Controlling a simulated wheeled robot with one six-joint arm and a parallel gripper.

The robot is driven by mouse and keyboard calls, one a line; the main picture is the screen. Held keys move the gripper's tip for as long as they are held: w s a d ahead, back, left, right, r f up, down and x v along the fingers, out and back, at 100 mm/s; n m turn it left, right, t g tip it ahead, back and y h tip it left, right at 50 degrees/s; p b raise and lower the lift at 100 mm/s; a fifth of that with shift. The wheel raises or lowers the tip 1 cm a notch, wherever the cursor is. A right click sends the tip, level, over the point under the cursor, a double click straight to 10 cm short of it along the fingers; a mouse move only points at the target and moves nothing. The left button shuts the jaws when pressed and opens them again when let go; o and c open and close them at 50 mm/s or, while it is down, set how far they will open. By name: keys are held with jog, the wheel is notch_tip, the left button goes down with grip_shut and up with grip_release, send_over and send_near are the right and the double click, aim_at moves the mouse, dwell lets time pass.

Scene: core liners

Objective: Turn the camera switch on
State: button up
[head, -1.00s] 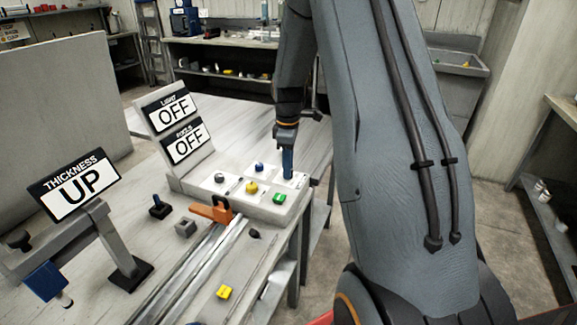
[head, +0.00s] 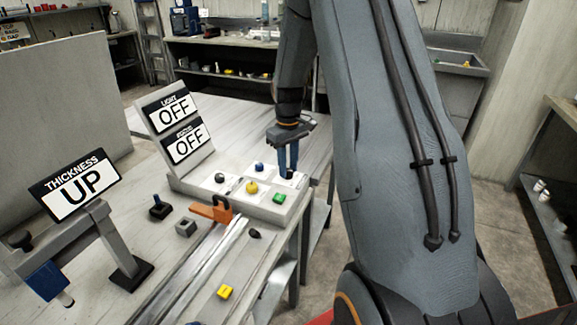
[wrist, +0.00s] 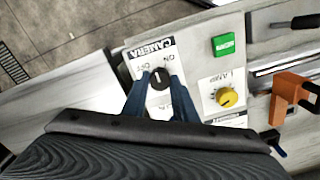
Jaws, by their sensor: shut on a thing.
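The camera switch is a round black knob (wrist: 158,77) with a short white mark, on a white label reading CAMERA with ON and OFF, upside down in the wrist view. My gripper (wrist: 160,86) has its two blue fingers on either side of the knob and is shut on it. In the head view my gripper (head: 288,168) points straight down at the right corner of the pale control panel (head: 240,206). The fingers partly hide the label, and I cannot tell exactly which word the mark points to.
A green button (head: 279,198) and a yellow knob (head: 251,187) sit close by on the panel. An orange clamp (head: 212,211) stands in front. Two tilted signs read OFF (head: 175,108), and a thickness sign (head: 75,185) reads UP.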

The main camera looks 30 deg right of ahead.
aim_at(288, 170)
jog(key=m, duration=0.4)
jog(key=shift+w+r+m, duration=0.1)
jog(key=shift+w+m, duration=0.05)
jog(key=shift+m, duration=0.15)
jog(key=m, duration=0.4)
jog(key=shift+m, duration=0.4)
jog(key=o, duration=1)
jog(key=shift+o, duration=0.2)
jog(key=shift+r+b, duration=1.05)
jog(key=shift+r, duration=2.85)
jog(key=s+a+f+n, duration=0.1)
jog(key=s+a+n, duration=0.2)
jog(key=s+a, duration=0.5)
jog(key=s+a+f+n+t, duration=0.1)
jog(key=s+a+n, duration=0.3)
jog(key=s+a, duration=0.5)
jog(key=s+f, duration=0.1)
jog(key=s, duration=0.5)
jog(key=shift+a, duration=0.25)
